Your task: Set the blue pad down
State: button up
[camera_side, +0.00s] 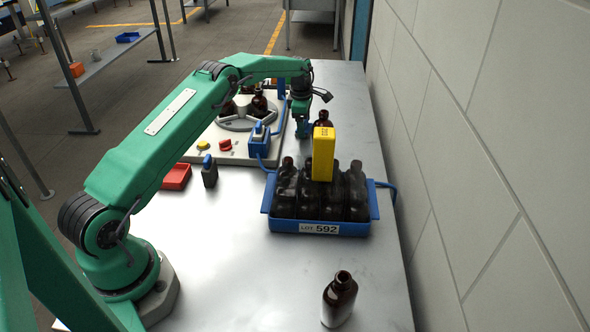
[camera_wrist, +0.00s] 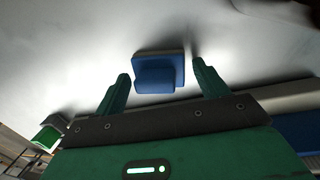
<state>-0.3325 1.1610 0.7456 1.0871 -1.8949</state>
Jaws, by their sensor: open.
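In the wrist view, a blue pad (camera_wrist: 157,74), a raised block on a wider grey-edged plate, lies beyond and between my fingertips on a pale surface. Both fingers look apart from it. My gripper (camera_wrist: 160,85) is open and empty. In the side view my gripper (camera_side: 302,130) points down near the right edge of the white machine, behind the crate. I cannot pick out the pad for certain in the side view; my gripper may hide it.
A blue crate (camera_side: 286,226) of dark bottles stands nearby, with an upright yellow block (camera_side: 323,154) above them. A corded blue box (camera_side: 259,140) sits on the white machine (camera_side: 205,146). One bottle (camera_side: 340,298) stands at the front. A wall runs along the right.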

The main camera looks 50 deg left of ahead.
jog(key=shift+f, duration=0.3)
jog(key=c, duration=0.8)
jog(key=shift+c, duration=0.2)
jog(key=shift+r, duration=0.1)
jog(key=shift+r, duration=4.95)
